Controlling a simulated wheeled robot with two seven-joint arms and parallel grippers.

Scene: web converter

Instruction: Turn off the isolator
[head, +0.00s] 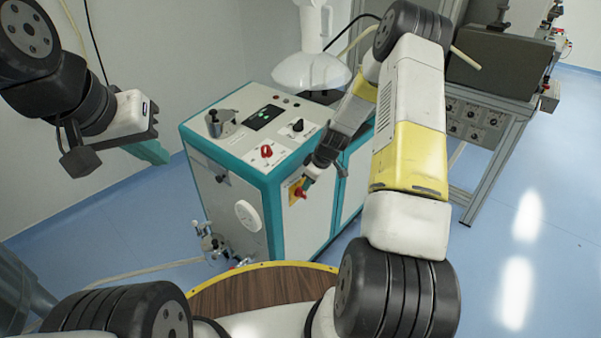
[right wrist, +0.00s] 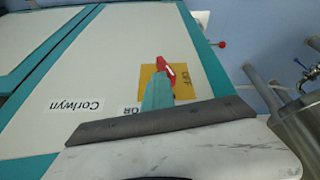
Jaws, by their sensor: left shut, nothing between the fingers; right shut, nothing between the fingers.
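The isolator is a red handle on a yellow plate on the white front panel of the teal-edged cabinet. The red handle (head: 299,192) shows in the head view, and the handle (right wrist: 167,72) and yellow plate (right wrist: 183,86) show in the right wrist view. The handle looks slanted. My right gripper (head: 307,183) is shut, its teal fingertips (right wrist: 158,92) right at the handle and overlapping its lower end in the wrist view. I cannot tell whether they touch. My left gripper (head: 153,152) is shut and empty, well left of the cabinet.
The cabinet top (head: 240,120) carries a red knob (head: 266,151), a black knob (head: 297,125) and a small display (head: 264,117). A white round part (head: 248,215) and metal valves (head: 208,240) are on its left side. A metal-framed bench (head: 480,125) is at right.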

